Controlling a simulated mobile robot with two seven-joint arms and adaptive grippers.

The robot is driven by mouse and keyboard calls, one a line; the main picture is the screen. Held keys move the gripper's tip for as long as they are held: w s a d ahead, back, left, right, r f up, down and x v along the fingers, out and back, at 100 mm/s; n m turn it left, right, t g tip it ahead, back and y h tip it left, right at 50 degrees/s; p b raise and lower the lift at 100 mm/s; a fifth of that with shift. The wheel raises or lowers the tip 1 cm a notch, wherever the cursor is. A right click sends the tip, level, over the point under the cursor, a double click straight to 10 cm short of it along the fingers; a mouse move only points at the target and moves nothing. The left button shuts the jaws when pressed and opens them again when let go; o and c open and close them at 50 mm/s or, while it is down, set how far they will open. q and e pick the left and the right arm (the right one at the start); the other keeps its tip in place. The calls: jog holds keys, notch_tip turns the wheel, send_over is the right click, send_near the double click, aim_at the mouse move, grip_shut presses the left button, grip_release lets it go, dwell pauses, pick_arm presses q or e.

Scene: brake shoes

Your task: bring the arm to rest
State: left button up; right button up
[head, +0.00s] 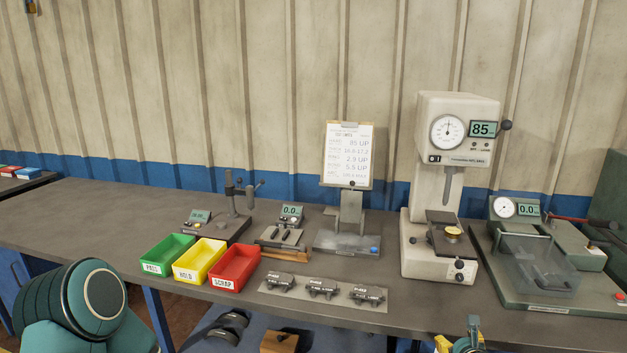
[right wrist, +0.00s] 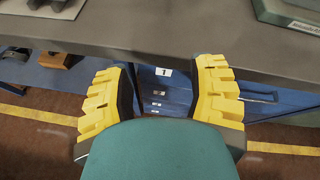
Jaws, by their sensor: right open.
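My right gripper (head: 458,344) shows only in part at the bottom edge of the head view, in front of the bench. In the right wrist view my right gripper (right wrist: 162,75) is open, its two yellow ridged fingers wide apart with nothing between them. It is in front of the bench's front edge, facing blue drawers (right wrist: 165,98) under the top. My left gripper is out of view; a teal part of my left arm fills the lower left of the head view.
The grey bench (head: 95,212) carries green (head: 167,254), yellow (head: 200,260) and red (head: 234,267) bins. Three dark parts (head: 322,288) lie on a pale plate (head: 345,302). A tall gauge machine (head: 457,130) and a clear-guarded tester (head: 540,265) stand right.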

jog(key=s+a+f+n+g+y, duration=0.25)
jog(key=s+a+f+n, duration=0.2)
jog(key=a+n, duration=0.4)
jog(key=s+a+f+n+g+y, duration=0.25)
jog(key=a+f+n, duration=0.35)
jog(key=a, duration=0.4)
jog(key=s+a+f+n+g, duration=0.2)
jog(key=s+a+n+g, duration=0.1)
jog(key=s+n, duration=0.5)
jog(key=s+a+f+n+g, duration=0.2)
jog(key=s+a+n+g, duration=0.1)
jog(key=s+n, duration=0.6)
jog(key=shift+s+f+n+y, duration=0.25)
jog(key=shift+s+n+y, duration=0.05)
jog(key=shift+n, duration=0.45)
